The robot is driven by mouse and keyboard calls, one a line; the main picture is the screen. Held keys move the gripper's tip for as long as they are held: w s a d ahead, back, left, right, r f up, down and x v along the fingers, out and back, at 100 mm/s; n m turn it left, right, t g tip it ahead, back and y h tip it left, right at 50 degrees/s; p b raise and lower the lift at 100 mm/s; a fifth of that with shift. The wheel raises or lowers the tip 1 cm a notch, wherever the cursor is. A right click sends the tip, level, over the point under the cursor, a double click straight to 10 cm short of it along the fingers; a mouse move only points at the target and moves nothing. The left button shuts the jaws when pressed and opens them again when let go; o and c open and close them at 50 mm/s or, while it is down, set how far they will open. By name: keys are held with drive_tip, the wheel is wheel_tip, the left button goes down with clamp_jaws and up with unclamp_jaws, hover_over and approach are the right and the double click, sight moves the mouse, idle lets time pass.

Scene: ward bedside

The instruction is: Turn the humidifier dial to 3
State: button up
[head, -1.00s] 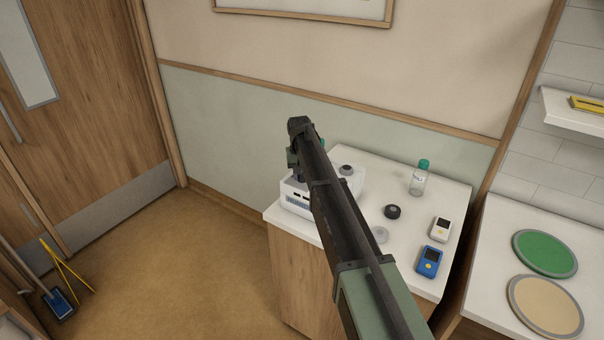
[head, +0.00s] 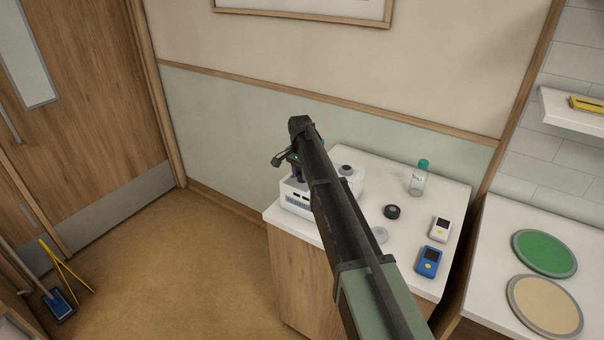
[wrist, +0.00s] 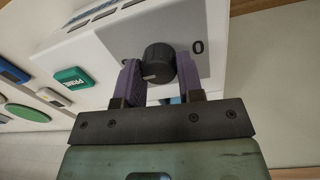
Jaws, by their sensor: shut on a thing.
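The humidifier is a white unit (head: 297,204) at the left end of the bedside cabinet in the head view, partly hidden by my arm. In the wrist view its grey panel (wrist: 205,25) carries a dark round dial (wrist: 158,58). A pale pointer mark on the dial faces the lower left. A printed "0" shows right of the dial; another mark to its left is too blurred to read. My gripper (wrist: 158,72) has its two purple fingers on either side of the dial, shut on it. The figure 3 is not readable.
On the cabinet top (head: 345,235) stand a green-capped bottle (head: 417,180), a black knob (head: 392,212), a pale disc (head: 380,235), a white handheld device (head: 440,229) and a blue one (head: 429,261). The wrist view shows a green "PRIME" pad (wrist: 73,78).

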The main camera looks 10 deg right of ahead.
drive_tip(key=shift+m, duration=0.4)
drive_tip(key=o, duration=0.9)
drive_tip(key=r+p, duration=1)
drive_tip(key=shift+w+a+r+p, duration=0.15)
drive_tip(key=shift+w+r+p, duration=0.05)
drive_tip(key=shift+r+p, duration=0.2)
